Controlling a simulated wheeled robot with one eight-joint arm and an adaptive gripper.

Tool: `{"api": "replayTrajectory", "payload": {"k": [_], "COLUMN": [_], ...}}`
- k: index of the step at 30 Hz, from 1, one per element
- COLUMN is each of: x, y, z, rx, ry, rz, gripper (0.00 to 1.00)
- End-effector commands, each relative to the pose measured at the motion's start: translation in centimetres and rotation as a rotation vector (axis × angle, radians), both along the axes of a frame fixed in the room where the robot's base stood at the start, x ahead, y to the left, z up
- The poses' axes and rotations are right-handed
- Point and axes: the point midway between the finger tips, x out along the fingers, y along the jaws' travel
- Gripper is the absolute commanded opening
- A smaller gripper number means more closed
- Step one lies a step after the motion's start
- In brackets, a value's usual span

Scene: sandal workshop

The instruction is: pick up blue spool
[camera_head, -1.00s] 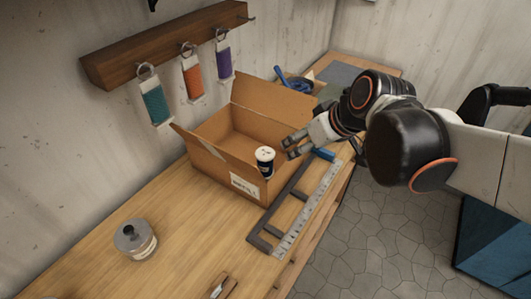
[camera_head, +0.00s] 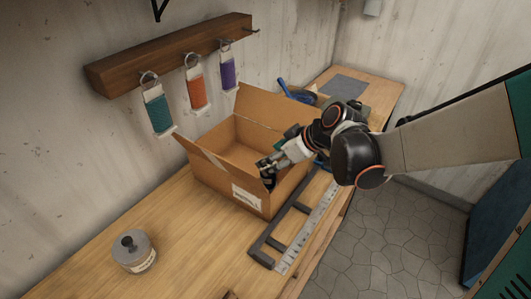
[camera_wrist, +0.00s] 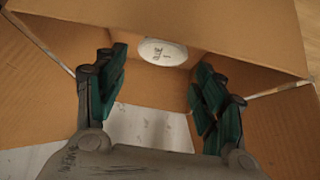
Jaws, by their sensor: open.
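A short cylinder with a white round top (camera_wrist: 163,52) and a dark, possibly navy body is the only spool-like thing near my gripper. In the head view its dark side (camera_head: 269,182) shows at the front inner corner of the cardboard box (camera_head: 215,174), mostly hidden by my fingers. My gripper (camera_head: 266,170) is open and reaches over the box's right side. In the wrist view its teal-padded fingers (camera_wrist: 163,62) stand left and right of the white top, with gaps on both sides. Contact cannot be seen.
Box flaps stand up around my gripper. A dark frame (camera_head: 287,232) and a metal ruler (camera_head: 308,228) lie on the workbench (camera_head: 185,235) right of the box. A grey lidded jar (camera_head: 134,252) stands front left. Teal (camera_head: 158,113), orange (camera_head: 197,92) and purple (camera_head: 228,74) wound cards hang on the rack.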

Motion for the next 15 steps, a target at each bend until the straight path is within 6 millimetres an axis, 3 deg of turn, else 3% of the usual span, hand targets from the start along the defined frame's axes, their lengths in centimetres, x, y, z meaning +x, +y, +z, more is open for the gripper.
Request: {"api": "replayTrajectory", "payload": {"k": [1, 4, 15], "x": [0.0, 0.0, 1.0], "y": [0.0, 0.0, 1.4], "z": [-1.4, -2.9, -5.1], "rx": [0.000, 0.000, -0.001], "ry": [0.000, 0.001, 0.001], "rz": [0.000, -0.001, 0.001], "gripper": [0.63, 0.63, 0.63]}}
